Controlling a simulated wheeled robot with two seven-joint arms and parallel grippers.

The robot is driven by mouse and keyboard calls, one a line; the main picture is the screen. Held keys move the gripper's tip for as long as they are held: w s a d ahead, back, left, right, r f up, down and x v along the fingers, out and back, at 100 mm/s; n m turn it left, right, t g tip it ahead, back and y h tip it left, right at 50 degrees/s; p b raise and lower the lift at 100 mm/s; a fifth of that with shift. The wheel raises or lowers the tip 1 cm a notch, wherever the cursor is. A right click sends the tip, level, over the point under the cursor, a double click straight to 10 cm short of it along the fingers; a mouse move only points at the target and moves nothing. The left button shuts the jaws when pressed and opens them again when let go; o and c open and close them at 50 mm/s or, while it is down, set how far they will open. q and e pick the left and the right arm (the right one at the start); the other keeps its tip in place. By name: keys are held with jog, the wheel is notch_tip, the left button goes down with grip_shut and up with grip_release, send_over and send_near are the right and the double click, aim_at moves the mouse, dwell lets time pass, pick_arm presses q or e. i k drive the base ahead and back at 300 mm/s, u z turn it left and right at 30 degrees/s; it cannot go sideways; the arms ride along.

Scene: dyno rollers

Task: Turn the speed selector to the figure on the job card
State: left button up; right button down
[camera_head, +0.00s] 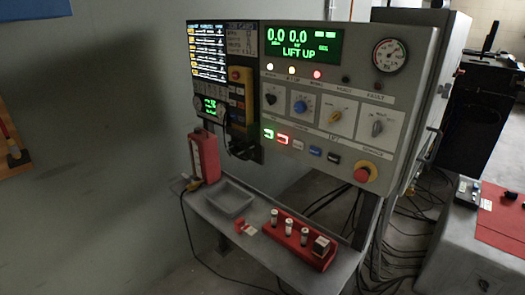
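A grey control panel (352,92) stands in the middle of the head view. It carries a row of rotary knobs: a black one (270,99), a blue one (299,105), a yellow one (337,117) and a grey one (377,128). Their labels are too small to read, so I cannot tell which is the speed selector. A small printed card (241,39) is at the panel's upper left, beside a bright list sheet or screen (207,52); its figures are not legible. The green display (300,46) reads "0.0 0.0" and "LIFT UP". Neither of my grippers is in view.
A red emergency button (362,174) sits low right on the panel. A yellow pendant (239,95) hangs at its left. The shelf below holds a red case (204,158), a grey tray (230,199) and a red holder (298,247) with small cylinders. Cables lie on the right.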

aim_at(271, 100)
jog(key=k, duration=0.6)
jog(key=u, duration=0.4)
jog(key=i, duration=1.1)
jog(key=u, duration=0.35)
